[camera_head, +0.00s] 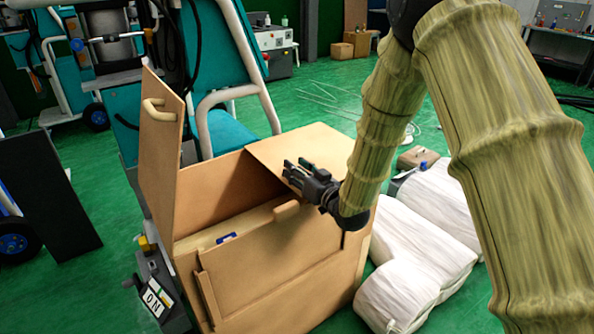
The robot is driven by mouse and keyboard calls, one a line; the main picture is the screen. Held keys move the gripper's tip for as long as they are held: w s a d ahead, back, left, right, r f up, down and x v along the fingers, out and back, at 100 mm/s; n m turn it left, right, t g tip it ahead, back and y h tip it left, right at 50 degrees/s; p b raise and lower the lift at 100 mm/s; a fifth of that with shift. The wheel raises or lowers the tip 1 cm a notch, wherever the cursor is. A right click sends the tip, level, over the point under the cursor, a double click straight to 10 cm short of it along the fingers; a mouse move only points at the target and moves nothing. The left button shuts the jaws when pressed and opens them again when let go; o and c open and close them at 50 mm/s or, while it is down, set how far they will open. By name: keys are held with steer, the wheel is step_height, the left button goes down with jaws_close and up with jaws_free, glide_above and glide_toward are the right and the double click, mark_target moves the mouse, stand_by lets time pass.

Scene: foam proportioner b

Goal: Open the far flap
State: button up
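A brown cardboard-coloured box (285,262) stands on the floor in front of me. Its left flap (160,165) stands upright, with a pale loop handle (159,109) near its top. A second flap (318,143) lies over the far right part of the opening, slightly tilted. My gripper (291,171) is just above this right flap's near edge, pointing left; its dark fingers look spread with nothing between them. I cannot tell whether it touches the flap. The front panel has a small pale grip (286,210). The box interior is partly visible and shadowed.
A small blue item (226,238) shows at the box's front rim. White padded bundles (420,250) lie to the right of the box. A teal-and-white frame (228,90) stands close behind. A dark panel (45,190) is at left. Green floor is open behind right.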

jaws_close()
steer(key=shift+r, duration=0.1)
